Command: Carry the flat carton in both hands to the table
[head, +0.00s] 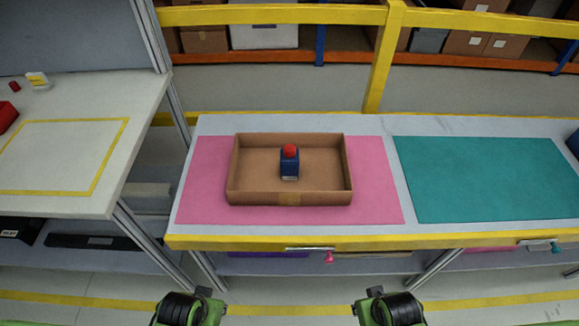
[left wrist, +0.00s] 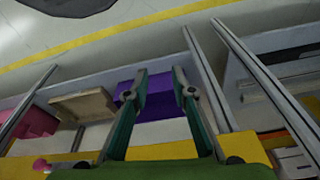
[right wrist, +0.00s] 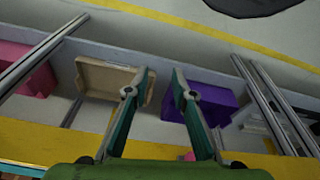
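The flat carton (head: 290,198) is an open, shallow brown box. It sits on the pink mat (head: 385,185) on the workbench, ahead of both arms. A small dark blue item with a red top (head: 290,162) stands upright inside it. My left gripper (left wrist: 160,80) is open and empty, with the bench's yellow edge and lower shelf in its view. My right gripper (right wrist: 162,75) is also open and empty over a similar scene. In the head view only my wrists show at the bottom edge, short of the bench; the fingers are hidden there.
A teal mat (head: 480,180) lies clear on the bench's right half. A white table (head: 125,100) at left has a bare yellow-outlined area (head: 60,192). A metal post stands between them. A yellow rail (head: 290,14) runs behind the bench. Purple (right wrist: 205,100) and tan bins are underneath.

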